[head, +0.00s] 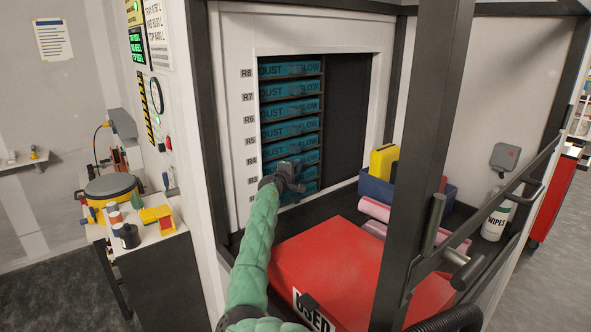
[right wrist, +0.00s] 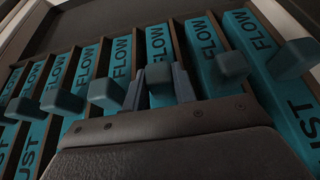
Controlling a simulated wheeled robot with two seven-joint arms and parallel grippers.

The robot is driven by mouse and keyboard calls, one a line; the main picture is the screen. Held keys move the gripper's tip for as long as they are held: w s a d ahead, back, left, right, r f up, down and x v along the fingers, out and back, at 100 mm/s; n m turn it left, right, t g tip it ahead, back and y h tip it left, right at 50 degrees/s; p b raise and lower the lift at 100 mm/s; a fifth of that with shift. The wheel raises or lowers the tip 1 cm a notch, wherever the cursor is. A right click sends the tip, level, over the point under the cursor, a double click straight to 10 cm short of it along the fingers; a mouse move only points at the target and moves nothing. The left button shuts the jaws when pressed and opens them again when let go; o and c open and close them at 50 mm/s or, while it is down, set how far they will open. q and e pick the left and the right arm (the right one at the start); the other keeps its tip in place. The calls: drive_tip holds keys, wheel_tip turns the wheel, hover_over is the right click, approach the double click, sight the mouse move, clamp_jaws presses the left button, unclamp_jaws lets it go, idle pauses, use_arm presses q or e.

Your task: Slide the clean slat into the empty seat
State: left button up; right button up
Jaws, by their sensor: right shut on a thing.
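Teal slats marked "DUST FLOW" stand stacked in a rack (head: 324,100) in the cabinet wall, in rows tagged R8 downward. My right gripper (head: 291,172), at the end of the green-sleeved arm, is at the lower rows, near the R4 and R3 tags. In the right wrist view its two fingers (right wrist: 160,86) are shut around the block-like handle of one teal slat (right wrist: 158,42). That slat sits in the rack between neighbouring slats, with its face close to theirs. No empty seat can be made out; my gripper and arm hide part of the lowest rows. My left gripper is not in view.
A red box marked "USED" (head: 330,262) sits on the bench below the rack. Pink rolls (head: 375,209), a blue bin (head: 376,190) with yellow items and a wipes tub (head: 496,221) stand to the right. A dark post (head: 428,150) rises in front.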

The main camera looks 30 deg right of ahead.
drive_tip(key=shift+f, duration=0.1)
idle(0.3)
drive_tip(key=o, duration=1.1)
drive_tip(key=shift+c, duration=0.2)
